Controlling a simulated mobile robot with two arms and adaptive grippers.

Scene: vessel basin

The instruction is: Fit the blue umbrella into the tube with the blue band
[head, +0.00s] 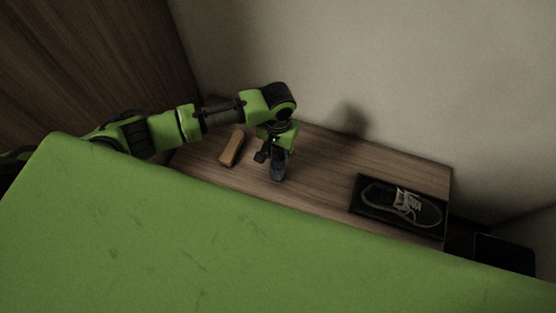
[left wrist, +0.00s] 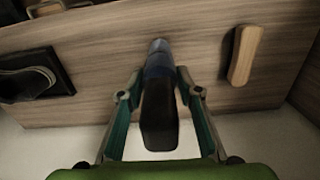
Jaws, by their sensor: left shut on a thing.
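My left gripper (head: 278,158) is over the wooden bench top, pointing down. In the left wrist view its two fingers (left wrist: 158,88) close on the sides of a dark, elongated thing, which I take to be the blue umbrella (left wrist: 158,68). It has a black block-like end towards the camera, a dark blue part and a narrower grey-blue far end. In the head view its dark lower part (head: 279,171) shows below the gripper. I cannot tell whether its far end touches anything. I cannot make out a separate tube with a blue band. My right gripper is not in view.
A brown wooden brush-like block (head: 232,147) lies left of the gripper on the bench (head: 322,180). A dark sneaker (head: 405,205) sits on a black tray (head: 361,187) at the right. Bare wood lies between. A pale wall (head: 400,80) stands behind.

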